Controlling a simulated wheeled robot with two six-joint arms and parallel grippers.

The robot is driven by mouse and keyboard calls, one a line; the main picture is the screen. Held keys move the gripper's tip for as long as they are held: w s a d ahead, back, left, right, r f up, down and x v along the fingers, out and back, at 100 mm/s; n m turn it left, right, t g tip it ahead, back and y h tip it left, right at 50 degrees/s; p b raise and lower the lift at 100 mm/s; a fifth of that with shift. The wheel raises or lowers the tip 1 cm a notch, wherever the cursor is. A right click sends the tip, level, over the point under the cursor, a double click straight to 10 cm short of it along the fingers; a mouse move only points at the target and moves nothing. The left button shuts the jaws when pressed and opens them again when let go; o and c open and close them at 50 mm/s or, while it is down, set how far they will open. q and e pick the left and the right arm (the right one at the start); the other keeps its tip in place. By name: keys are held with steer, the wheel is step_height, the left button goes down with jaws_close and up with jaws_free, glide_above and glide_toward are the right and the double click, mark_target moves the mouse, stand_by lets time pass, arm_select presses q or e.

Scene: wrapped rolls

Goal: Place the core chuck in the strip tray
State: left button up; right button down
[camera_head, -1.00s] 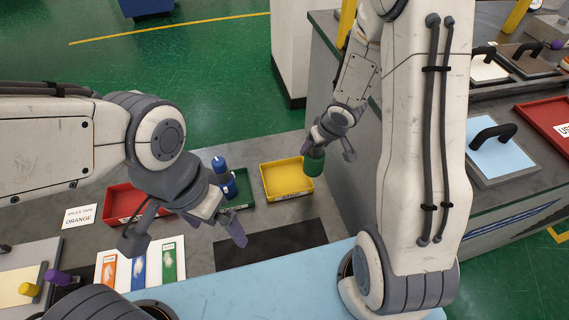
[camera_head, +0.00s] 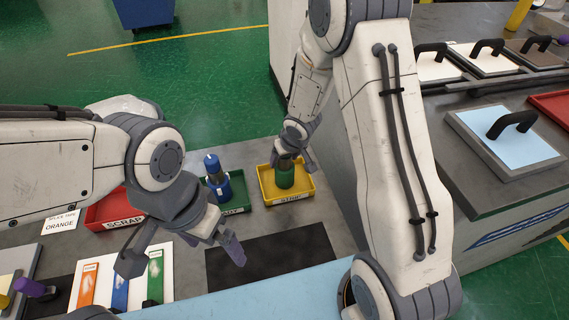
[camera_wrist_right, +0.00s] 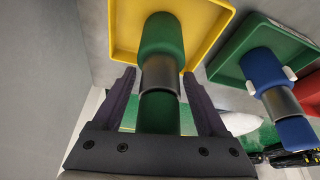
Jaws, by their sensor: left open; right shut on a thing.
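The core chuck (camera_head: 285,181) is a green cylinder with a metal band, roughly upright within the outline of the yellow strip tray (camera_head: 291,200). My right gripper (camera_head: 291,163) is shut on it from above. In the right wrist view the chuck (camera_wrist_right: 162,38) stands between the two dark fingers, its far end over the yellow tray floor (camera_wrist_right: 125,22). I cannot tell whether it touches the floor. My left gripper (camera_head: 184,256) is open and empty, over the front left of the table near the colour cards.
A blue chuck (camera_head: 216,180) stands in the green tray (camera_head: 236,209) just left of the yellow one. A red scrap tray (camera_head: 107,214) is further left. A black mat (camera_head: 265,255) lies clear in front. A grey counter with lidded containers (camera_head: 505,145) stands right.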

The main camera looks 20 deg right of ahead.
steer(key=shift+r, duration=0.1)
steer(key=shift+f, duration=0.2)
jaws_free()
steer(key=p+v, duration=0.7)
steer(key=v, duration=0.5)
steer(key=shift+r+p, duration=0.15)
steer(key=shift+p, duration=0.25)
